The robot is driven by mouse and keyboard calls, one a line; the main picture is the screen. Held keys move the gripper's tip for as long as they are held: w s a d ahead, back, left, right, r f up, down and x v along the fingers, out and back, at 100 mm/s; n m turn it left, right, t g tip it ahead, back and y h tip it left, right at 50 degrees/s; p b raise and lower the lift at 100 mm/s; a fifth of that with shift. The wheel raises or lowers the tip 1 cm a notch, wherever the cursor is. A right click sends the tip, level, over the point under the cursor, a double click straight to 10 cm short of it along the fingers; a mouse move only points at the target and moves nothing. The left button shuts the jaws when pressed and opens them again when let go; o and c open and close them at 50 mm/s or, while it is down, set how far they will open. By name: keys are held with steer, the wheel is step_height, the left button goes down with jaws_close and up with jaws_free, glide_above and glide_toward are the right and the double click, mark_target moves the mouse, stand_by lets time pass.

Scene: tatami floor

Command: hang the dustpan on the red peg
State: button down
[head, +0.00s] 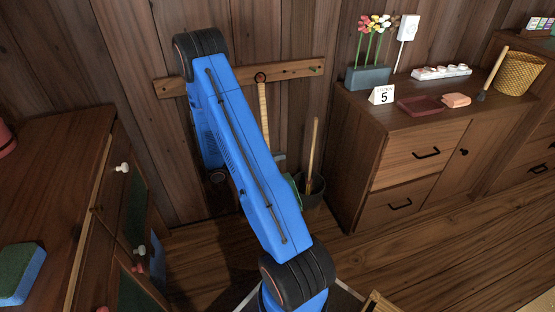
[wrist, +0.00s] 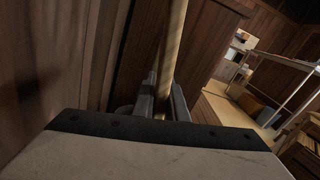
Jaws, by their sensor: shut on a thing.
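The dustpan's long pale wooden handle (head: 263,104) stands nearly upright by the wall in the head view, and its top end meets the rail. A green part (head: 293,184), likely its pan, shows low behind my blue arm, mostly hidden. The red peg (head: 260,77) appears as a small dark reddish round spot at the handle's top; I cannot tell whether the handle's end is around it or in front of it. In the wrist view my gripper (wrist: 165,92) is shut on the pale handle (wrist: 173,45), which runs up between its fingers.
The wooden rail (head: 298,70) runs along the plank wall. A dark bin (head: 313,191) holding another stick (head: 313,145) stands just right of the dustpan. A wooden cabinet (head: 421,152) with several items on top is farther right; a dark desk (head: 50,170) is at left.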

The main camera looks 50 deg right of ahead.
steer(key=shift+w+d+f, duration=0.25)
steer(key=shift+w+d, duration=0.05)
steer(key=shift+w, duration=0.15)
steer(key=shift+w+d+f, duration=0.2)
steer(key=shift+w+d, duration=0.05)
steer(key=shift+w, duration=0.15)
stand_by(0.4)
steer(key=c, duration=1.7)
jaws_free()
